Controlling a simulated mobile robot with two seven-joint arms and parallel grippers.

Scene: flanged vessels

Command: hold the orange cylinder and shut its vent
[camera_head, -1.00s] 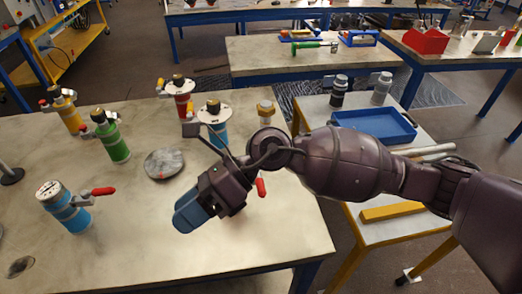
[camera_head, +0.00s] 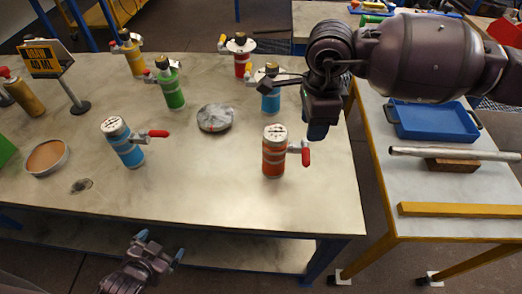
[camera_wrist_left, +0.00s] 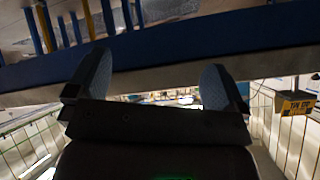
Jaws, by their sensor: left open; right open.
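The orange cylinder (camera_head: 273,158) stands upright near the table's right front part, with a pale round top. Its red vent lever (camera_head: 305,153) sticks out on its right side. My right gripper (camera_head: 318,130) points down behind and to the right of the cylinder, apart from it; its finger gap is hard to see. My left gripper (camera_head: 160,247) is open and empty in front of the table's front edge, low in the head view. Its two blue fingertips stand wide apart in the left wrist view (camera_wrist_left: 155,85), with nothing between them.
A blue cylinder with a red lever (camera_head: 127,148) stands left of the orange one. A round grey plate (camera_head: 215,117) lies between and behind them. Green (camera_head: 171,88), red (camera_head: 240,60) and light blue (camera_head: 270,98) vessels stand further back. The front strip of table is clear.

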